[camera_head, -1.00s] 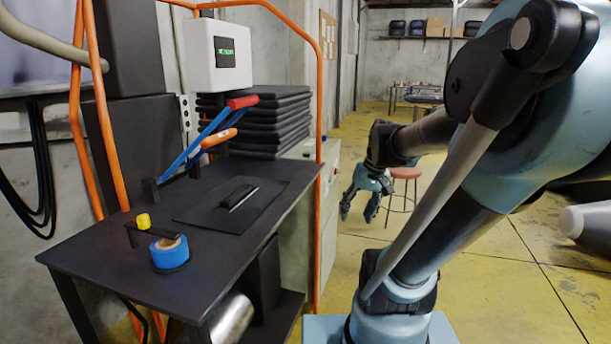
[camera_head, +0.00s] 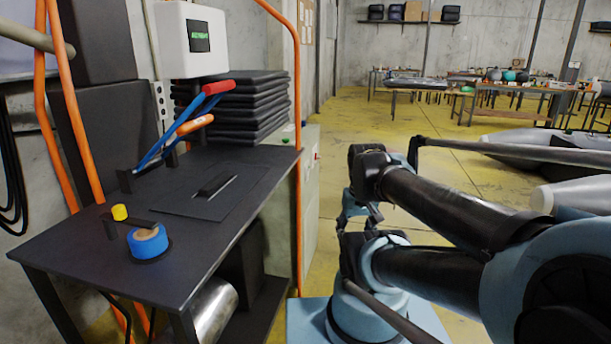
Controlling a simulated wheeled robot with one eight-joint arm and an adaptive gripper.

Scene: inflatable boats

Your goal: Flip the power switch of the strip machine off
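The strip machine looks to be the black workbench (camera_head: 90,240) at left, with blue levers (camera_head: 168,143) with red and orange grips. I cannot pick out a power switch with certainty. Small green and red spots (camera_head: 316,153) show on the side of the pale cabinet (camera_head: 308,190) behind the bench. My gripper (camera_head: 358,222) hangs low right of the bench, apart from it and from the cabinet. Its fingers look spread and empty; my arm partly hides it.
Black pads (camera_head: 240,105) are stacked behind. An orange upright pipe (camera_head: 298,200) stands at the bench's right.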

